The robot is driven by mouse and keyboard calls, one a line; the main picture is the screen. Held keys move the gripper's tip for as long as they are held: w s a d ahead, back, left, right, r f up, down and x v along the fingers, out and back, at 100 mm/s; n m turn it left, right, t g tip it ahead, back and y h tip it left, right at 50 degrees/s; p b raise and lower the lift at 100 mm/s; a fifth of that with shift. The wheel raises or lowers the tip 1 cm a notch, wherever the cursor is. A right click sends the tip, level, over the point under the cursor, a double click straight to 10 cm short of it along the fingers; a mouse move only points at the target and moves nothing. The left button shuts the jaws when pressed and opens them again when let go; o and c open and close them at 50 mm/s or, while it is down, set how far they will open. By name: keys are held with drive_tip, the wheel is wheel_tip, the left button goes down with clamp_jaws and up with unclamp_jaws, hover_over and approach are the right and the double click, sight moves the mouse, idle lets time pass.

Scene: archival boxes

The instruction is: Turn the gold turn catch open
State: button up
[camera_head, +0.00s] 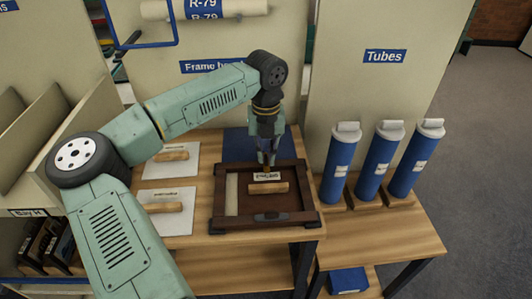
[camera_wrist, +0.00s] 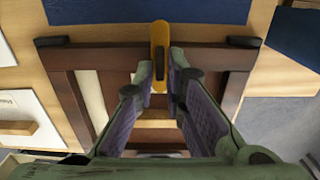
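The gold turn catch (camera_wrist: 159,45) shows in the wrist view at the far rail of a dark wooden frame (camera_wrist: 100,57). Its long side runs toward and away from me, across the rail. My gripper (camera_wrist: 162,70) points down at it, with one finger on each side of the catch's near part. The fingers are apart with a narrow gap; whether they touch the catch is unclear. In the head view, my gripper (camera_head: 267,162) is over the far rail of the frame (camera_head: 228,222) and largely hides the catch.
A labelled wooden block (camera_head: 268,188) lies inside the frame. Two white panels with wooden handles (camera_head: 172,155) lie left on the wooden table (camera_head: 210,250). Several blue tubes (camera_head: 380,160) stand at the right. A blue panel (camera_head: 240,145) is behind the frame.

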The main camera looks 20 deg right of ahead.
clamp_jaws()
drive_tip(key=shift+f+b, duration=0.1)
drive_tip(key=shift+b, duration=0.2)
drive_tip(key=m+b, duration=0.2)
drive_tip(key=m, duration=0.1)
drive_tip(key=shift+f, duration=0.1)
drive_tip(key=m+b, duration=0.3)
drive_tip(key=m, duration=0.2)
drive_tip(key=shift+w+a, duration=0.1)
drive_tip(key=m+b, duration=0.1)
drive_tip(key=m, duration=0.4)
drive_tip(key=shift+w, duration=0.1)
drive_tip(key=m, duration=0.4)
drive_tip(key=shift+w+r+m, duration=0.1)
drive_tip(key=shift+r+m, duration=0.1)
drive_tip(key=shift+m, duration=0.2)
